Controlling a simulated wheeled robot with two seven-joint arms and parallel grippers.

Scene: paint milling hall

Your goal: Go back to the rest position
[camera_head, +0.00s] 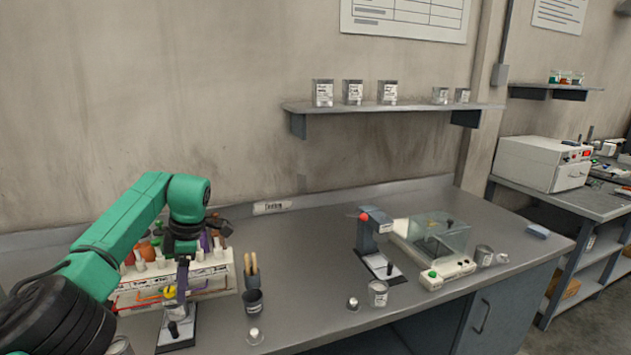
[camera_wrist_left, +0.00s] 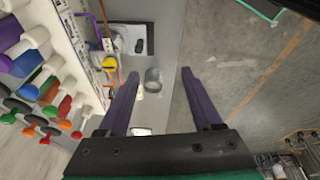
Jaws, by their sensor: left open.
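My left gripper (camera_head: 182,272) hangs down from the green arm at the left of the head view, in front of the bottle rack. Its two purple fingers (camera_wrist_left: 160,74) are spread apart in the left wrist view, with nothing held between them. A small metal cup (camera_wrist_left: 152,76) appears beyond the fingers, apart from them. The rack (camera_head: 215,276) holds several coloured bottles and is partly hidden by my arm. It also fills the left of the wrist view (camera_wrist_left: 72,42). My right gripper does not show.
A black stand (camera_head: 178,330) is below the gripper. A dark cup (camera_head: 253,301) with brushes behind it, a metal can (camera_head: 378,293) and a clear-covered machine (camera_head: 436,240) stand rightward on the grey bench (camera_head: 310,255). A wall shelf (camera_head: 400,108) holds several cans.

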